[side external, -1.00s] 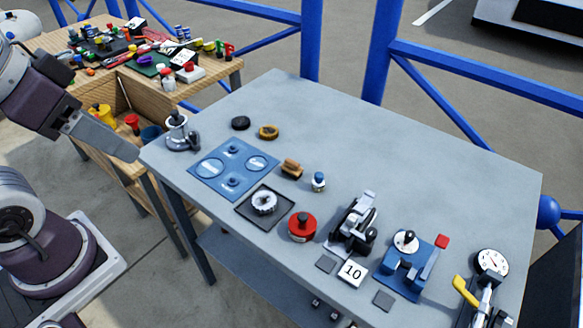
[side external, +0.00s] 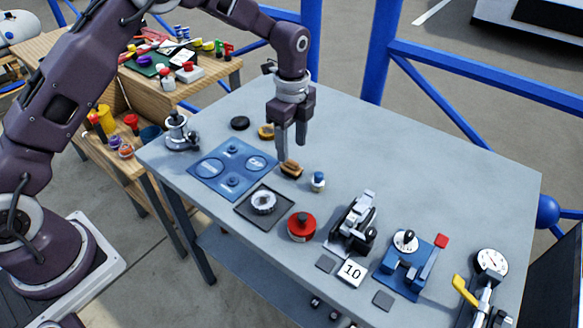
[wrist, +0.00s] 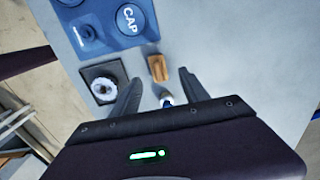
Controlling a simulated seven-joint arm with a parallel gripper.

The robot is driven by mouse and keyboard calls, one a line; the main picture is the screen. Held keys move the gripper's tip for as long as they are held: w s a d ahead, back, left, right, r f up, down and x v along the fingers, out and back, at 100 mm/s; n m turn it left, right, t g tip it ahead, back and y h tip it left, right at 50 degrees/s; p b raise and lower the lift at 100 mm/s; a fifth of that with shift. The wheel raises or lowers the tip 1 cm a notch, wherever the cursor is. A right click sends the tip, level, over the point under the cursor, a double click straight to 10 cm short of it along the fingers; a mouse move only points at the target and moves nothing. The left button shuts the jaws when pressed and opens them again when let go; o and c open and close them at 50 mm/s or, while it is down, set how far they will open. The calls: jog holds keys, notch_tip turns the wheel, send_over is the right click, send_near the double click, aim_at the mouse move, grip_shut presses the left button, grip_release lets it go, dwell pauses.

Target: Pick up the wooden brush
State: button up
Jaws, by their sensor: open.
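The wooden brush (side external: 291,170) is a small brown block with a darker lower part, lying on the grey table just right of the blue mat. My gripper (side external: 291,143) points down above the brush, with its fingers apart and nothing between them. In the wrist view the brush (wrist: 158,68) shows ahead of the space between the fingertips of my gripper (wrist: 160,74). I cannot tell the exact height of the fingertips above it.
A small blue-and-white bottle (side external: 318,182) stands close right of the brush. The blue mat (side external: 205,182), a black tray with a white ring (side external: 264,203) and a red round container (side external: 302,226) are nearby. A yellowish round piece (side external: 266,132) lies behind.

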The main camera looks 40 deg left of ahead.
aim_at(291, 161)
notch_tip(291, 161, down, 6)
jog(key=shift+s, duration=0.15)
grip_shut()
